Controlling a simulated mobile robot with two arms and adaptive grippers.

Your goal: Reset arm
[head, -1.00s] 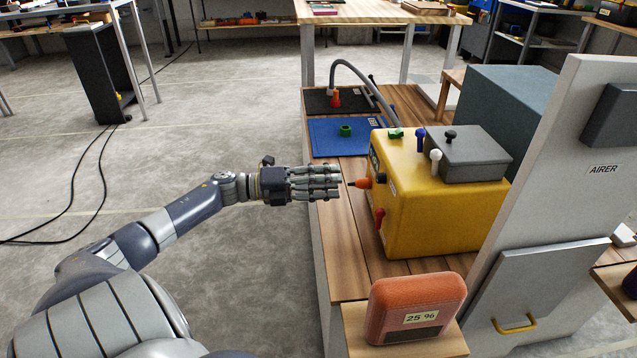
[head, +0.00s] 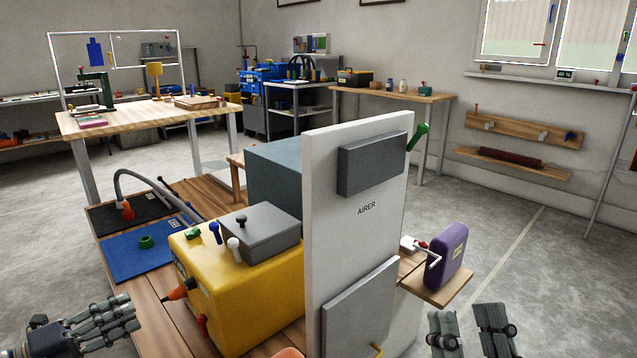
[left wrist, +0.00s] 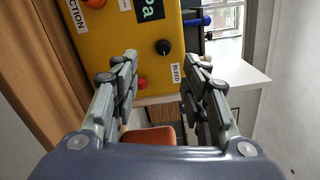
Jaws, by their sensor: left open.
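My left gripper (head: 128,312) is at the lower left of the head view.
The white AIRER panel (head: 340,210) stands between my two grippers. A purple device with a crank (head: 447,257) sits on a small shelf beyond it. A blue mat (head: 130,262) lies on the bench. The floor at right (head: 560,270) is clear.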

